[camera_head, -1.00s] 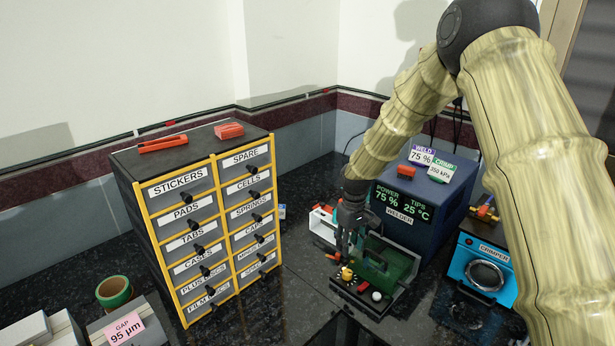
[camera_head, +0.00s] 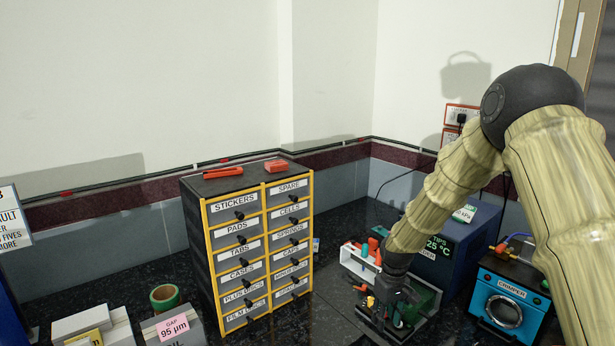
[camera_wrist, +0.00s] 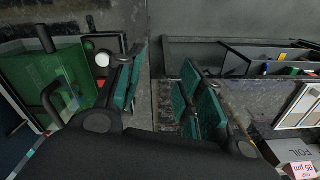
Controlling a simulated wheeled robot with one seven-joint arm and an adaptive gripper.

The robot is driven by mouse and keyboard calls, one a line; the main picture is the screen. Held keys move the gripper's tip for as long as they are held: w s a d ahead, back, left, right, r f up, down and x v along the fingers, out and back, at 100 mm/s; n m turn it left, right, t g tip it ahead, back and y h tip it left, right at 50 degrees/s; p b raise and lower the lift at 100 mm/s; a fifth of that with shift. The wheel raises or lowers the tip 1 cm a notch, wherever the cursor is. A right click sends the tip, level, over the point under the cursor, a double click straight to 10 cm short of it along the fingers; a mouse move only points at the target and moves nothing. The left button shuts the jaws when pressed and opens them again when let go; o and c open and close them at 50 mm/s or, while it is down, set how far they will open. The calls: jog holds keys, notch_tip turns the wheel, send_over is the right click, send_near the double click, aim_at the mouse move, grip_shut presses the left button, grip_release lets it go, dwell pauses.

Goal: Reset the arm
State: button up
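My gripper (camera_head: 392,300) hangs at the end of my bent arm, in front of the blue welder (camera_head: 462,240) and over the green welding fixture (camera_head: 428,300). In the wrist view my gripper (camera_wrist: 163,85) has its two green-padded fingers spread wide, with only dark bench between them. The green fixture (camera_wrist: 50,80) shows at the left of the wrist view, with a dark handle and a round white piece (camera_wrist: 103,59) beside the left finger. My arm hides part of the welder's front, and my gripper hides part of the fixture.
A yellow-edged drawer cabinet (camera_head: 207,255) stands left of my gripper. The blue crimper (camera_head: 505,300) stands right. A white rack (camera_head: 358,264) with orange and teal items is just behind my gripper. A green tape roll (camera_head: 165,297) and gap box (camera_head: 173,329) are front left.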

jog(key=s+a+f+m, duration=0.2)
jog(key=s+f, duration=1.5)
jog(key=f, duration=0.2)
jog(key=s+d+f+m, duration=0.1)
jog(key=s+f, duration=0.2)
jog(key=s, duration=1.1)
jog(key=s+d+f+m, duration=0.1)
jog(key=s+f, duration=0.2)
jog(key=s, duration=1.2)
jog(key=shift+s+d+m+b, duration=0.2)
jog(key=shift+s+m+b, duration=0.05)
jog(key=shift+m+b, duration=0.1)
